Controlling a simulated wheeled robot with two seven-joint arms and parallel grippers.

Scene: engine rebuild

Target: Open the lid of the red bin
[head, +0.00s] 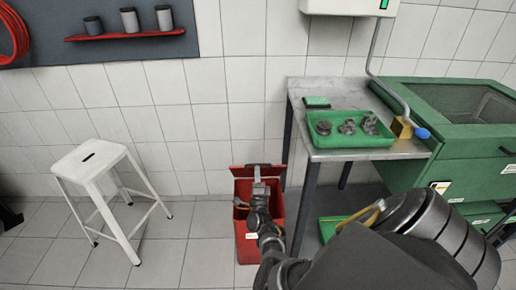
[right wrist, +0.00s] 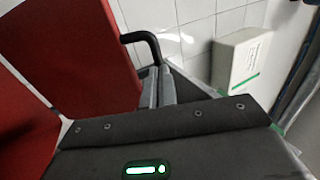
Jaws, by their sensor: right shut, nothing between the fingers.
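The red bin (head: 246,246) stands on the floor by the wall, left of the metal table. Its red lid (head: 240,172) shows as a raised strip at the back, and a dark opening shows below it, so the lid looks lifted. My right gripper (head: 258,172) reaches over the bin to the lid and hides part of both. In the right wrist view my right gripper (right wrist: 160,88) has its fingers together and empty. Red panels (right wrist: 85,50) fill the left there, with a curved black bar (right wrist: 150,40) beside the fingers; I cannot tell whether they touch. My left gripper is not in view.
A metal table (head: 340,152) with a green tray (head: 345,141) of metal parts stands right of the bin. A green machine (head: 470,155) is farther right. A white stool (head: 95,160) stands left, with free floor between it and the bin.

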